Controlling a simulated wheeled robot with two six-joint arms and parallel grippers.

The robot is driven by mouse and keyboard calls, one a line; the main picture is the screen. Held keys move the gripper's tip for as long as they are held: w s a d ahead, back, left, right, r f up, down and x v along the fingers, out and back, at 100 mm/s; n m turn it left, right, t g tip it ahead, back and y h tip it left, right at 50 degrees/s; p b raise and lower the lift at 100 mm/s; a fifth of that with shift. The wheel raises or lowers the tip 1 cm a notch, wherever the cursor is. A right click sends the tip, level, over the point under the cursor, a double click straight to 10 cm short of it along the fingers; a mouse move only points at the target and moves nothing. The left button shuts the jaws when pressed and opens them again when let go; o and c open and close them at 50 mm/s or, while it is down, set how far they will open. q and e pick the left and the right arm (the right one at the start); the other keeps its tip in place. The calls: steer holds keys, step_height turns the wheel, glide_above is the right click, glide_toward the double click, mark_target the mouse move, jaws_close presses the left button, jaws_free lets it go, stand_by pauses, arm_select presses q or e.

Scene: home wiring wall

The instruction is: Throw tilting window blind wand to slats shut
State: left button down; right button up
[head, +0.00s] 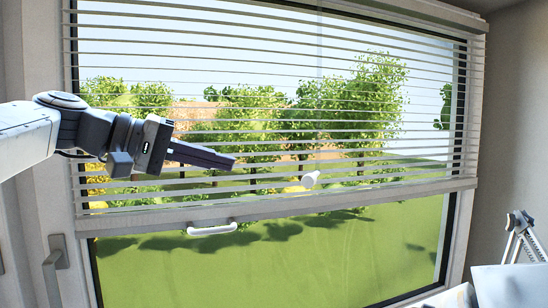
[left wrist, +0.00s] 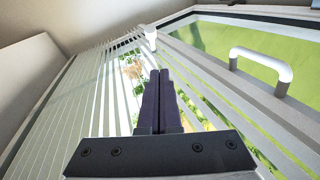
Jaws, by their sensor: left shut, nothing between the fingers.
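The window blind (head: 270,110) hangs over the upper part of the window, and its slats are open, with trees and lawn showing between them. The tilting wand hangs in front of the slats; its white end (head: 310,179) shows near the bottom rail, and its thin rod above is faint. The wand's white end also shows in the left wrist view (left wrist: 150,38), beyond the fingertips. My left gripper (head: 234,162) is shut and empty, in front of the slats and left of the wand, apart from it. My right gripper is not in view.
A white pull handle (head: 212,229) sits on the blind's bottom rail (head: 390,192), below my left gripper. A window handle (head: 53,272) is on the left frame. A jointed stand (head: 520,232) and pale objects are at the lower right.

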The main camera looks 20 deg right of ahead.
arm_select(q)
steer(key=s+r+p+x, duration=0.1)
steer(key=p+x, duration=0.4)
steer(key=x, duration=0.7)
steer(key=shift+s+d, duration=0.35)
steer(key=shift+s, duration=0.1)
steer(key=shift+f, duration=0.1)
